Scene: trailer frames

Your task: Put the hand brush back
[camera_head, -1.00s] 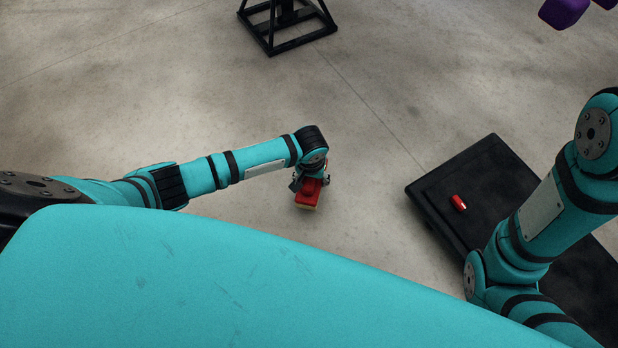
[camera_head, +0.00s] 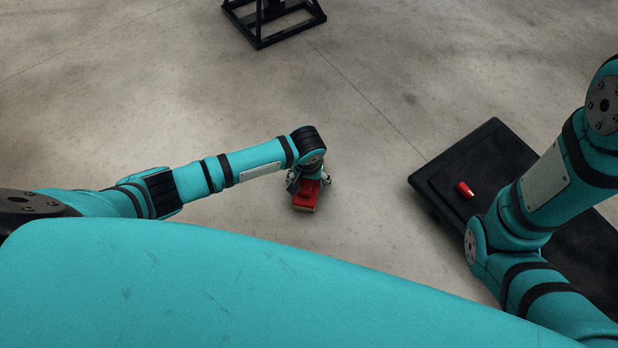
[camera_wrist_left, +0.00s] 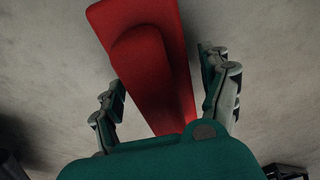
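The hand brush (camera_head: 305,198) is red with a thin pale edge. It hangs under my left gripper (camera_head: 309,180) at the middle of the head view. In the left wrist view the red brush (camera_wrist_left: 152,70) runs between the two fingers of the left gripper (camera_wrist_left: 163,95), one along each side.
A black flat platform (camera_head: 447,172) stands at the right, with a small red cylinder (camera_head: 465,189) on it. A black metal stand (camera_head: 285,36) is at the top. The concrete floor between them is clear.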

